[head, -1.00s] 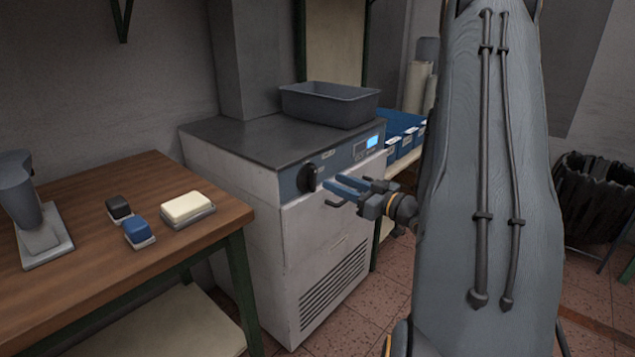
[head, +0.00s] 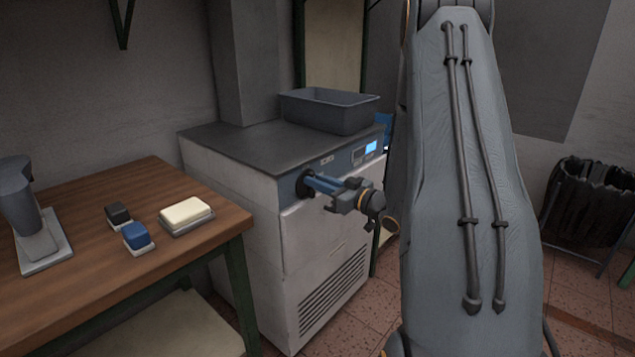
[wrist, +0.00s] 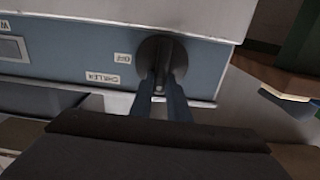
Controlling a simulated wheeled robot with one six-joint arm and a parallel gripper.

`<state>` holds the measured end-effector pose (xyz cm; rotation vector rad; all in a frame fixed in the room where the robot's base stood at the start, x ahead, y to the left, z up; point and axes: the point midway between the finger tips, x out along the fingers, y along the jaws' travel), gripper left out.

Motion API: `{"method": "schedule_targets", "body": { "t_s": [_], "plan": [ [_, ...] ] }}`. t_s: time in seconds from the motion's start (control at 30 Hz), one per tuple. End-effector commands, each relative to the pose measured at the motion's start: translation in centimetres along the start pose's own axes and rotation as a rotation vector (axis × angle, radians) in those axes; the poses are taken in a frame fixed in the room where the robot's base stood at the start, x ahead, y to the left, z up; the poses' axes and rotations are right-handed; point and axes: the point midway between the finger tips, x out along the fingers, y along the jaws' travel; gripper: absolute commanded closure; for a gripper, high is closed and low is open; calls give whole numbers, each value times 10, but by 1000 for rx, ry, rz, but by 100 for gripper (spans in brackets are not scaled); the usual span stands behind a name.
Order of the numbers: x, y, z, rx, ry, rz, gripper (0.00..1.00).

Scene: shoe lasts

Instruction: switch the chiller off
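The chiller (head: 240,200) is a white cabinet with a dark top and a blue-grey front panel. My gripper (head: 312,184) is at the knob. Its two blue fingers lie on either side of the knob's raised bar and appear closed on it. A small lit display (head: 371,147) is at the panel's right end.
A grey bin (head: 330,112) stands on the chiller's top. A wooden table (head: 90,265) at the left holds a blue-topped block (head: 136,235), a dark block (head: 118,213) and a cream block (head: 186,211). A black bin (head: 590,210) stands at the right.

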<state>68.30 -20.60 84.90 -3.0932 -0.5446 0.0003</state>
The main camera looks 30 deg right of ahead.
Motion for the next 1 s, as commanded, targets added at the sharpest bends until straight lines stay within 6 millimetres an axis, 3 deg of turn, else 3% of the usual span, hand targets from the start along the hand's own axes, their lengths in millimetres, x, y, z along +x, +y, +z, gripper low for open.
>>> {"method": "schedule_targets", "body": {
  "t_s": [0.1, 0.47, 1.0],
  "plan": [
    [0, 0, 0, 0, 0, 0, 100],
    [0, 1, -1, 51, 0, 0, 100],
    [-1, 10, 0, 480, 0, 1, 100]
  ]
}}
